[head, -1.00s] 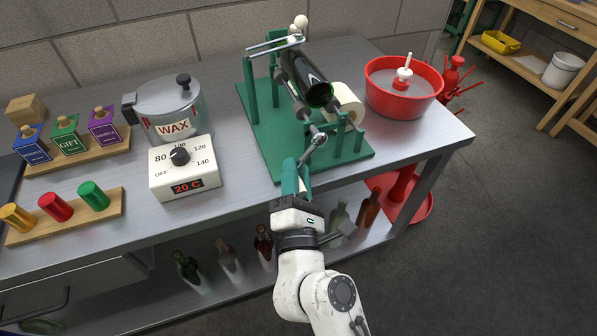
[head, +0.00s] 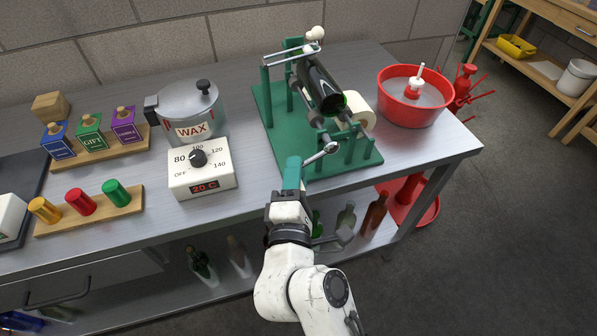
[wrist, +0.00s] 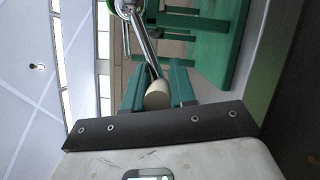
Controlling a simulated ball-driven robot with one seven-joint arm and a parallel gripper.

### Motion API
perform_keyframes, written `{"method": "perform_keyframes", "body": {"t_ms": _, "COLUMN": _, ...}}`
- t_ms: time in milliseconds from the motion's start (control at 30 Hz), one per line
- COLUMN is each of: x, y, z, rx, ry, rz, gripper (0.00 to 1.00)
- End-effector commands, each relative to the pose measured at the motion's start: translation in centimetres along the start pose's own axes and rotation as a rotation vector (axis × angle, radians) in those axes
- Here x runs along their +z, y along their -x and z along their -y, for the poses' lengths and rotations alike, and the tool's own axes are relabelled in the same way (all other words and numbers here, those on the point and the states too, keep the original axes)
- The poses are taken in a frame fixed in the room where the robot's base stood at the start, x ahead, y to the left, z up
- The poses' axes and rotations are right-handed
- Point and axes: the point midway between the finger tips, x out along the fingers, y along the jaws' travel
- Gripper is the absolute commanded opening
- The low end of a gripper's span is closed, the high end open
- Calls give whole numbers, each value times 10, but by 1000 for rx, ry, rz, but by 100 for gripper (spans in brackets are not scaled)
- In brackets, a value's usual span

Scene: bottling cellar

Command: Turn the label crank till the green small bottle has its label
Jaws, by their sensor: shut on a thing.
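The green labelling stand (head: 268,100) is on the steel bench. A dark green bottle (head: 318,86) lies tilted on its rollers, with no label visible on the side I see. A pale label roll (head: 360,110) sits to its right. The metal crank arm (head: 321,154) reaches from the stand's front down to my gripper (head: 292,166). In the wrist view, my gripper (wrist: 158,90) is shut on the crank's cream knob (wrist: 158,96), which sits between the teal fingers. The knob is hidden behind the fingers in the head view.
A wax pot (head: 190,112) and a temperature dial box (head: 200,170) stand left of the stand. A red basin (head: 410,105) is at the right. Stamps (head: 90,135) and coloured caps (head: 80,203) stand farther left. Several bottles (head: 375,212) are on the shelf below.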

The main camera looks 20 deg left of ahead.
Motion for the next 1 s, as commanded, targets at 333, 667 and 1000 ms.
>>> {"method": "perform_keyframes", "body": {"t_ms": 333, "x": -2, "y": 0, "z": -10, "rx": 7, "ry": 2, "rz": -2, "gripper": 0}}
{"method": "perform_keyframes", "body": {"t_ms": 667, "x": -1, "y": 0, "z": -12, "rx": 8, "ry": 3, "rz": -1, "gripper": 0}}
{"method": "perform_keyframes", "body": {"t_ms": 1000, "x": 0, "y": 0, "z": -12, "rx": 9, "ry": 4, "rz": 1, "gripper": 33}}
